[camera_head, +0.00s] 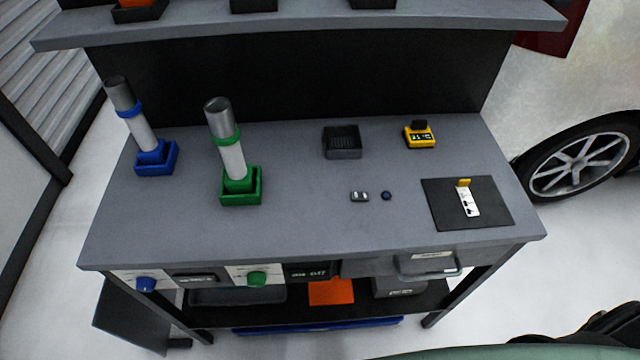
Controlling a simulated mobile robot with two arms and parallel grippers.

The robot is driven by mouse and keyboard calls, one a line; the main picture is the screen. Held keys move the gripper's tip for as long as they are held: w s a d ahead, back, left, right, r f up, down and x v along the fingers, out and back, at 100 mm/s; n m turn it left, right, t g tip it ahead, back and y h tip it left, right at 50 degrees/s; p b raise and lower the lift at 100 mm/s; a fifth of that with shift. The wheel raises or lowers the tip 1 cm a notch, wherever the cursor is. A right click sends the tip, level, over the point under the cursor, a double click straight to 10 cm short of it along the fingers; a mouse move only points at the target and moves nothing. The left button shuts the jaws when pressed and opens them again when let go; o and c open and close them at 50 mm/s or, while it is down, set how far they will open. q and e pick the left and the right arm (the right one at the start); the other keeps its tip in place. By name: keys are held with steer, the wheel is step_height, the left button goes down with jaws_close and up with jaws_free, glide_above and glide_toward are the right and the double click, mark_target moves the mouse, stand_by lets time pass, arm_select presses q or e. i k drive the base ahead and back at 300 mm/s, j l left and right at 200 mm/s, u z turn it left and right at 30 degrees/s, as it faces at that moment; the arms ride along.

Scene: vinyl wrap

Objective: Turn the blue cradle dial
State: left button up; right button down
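The blue dial (147,285) sits on a white panel on the front edge of the workbench, at its left end. Its pointer direction is too small to tell. Above it on the bench top, the blue cradle (156,163) holds a tilted white roll (142,133) with a blue ring and a grey top end. A green dial (257,279) sits on a similar panel to the right. The green cradle (241,187) holds another white roll (232,157). Neither of my grippers is in view.
On the workbench (300,225) are a dark tray (342,143), a yellow device (420,136), small items and a black mat (440,203) with a white-and-yellow tool (467,198). A shelf (300,27) overhangs the back. A car stands right.

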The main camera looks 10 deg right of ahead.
mark_target(143, 284)
steer(key=u, duration=1.25)
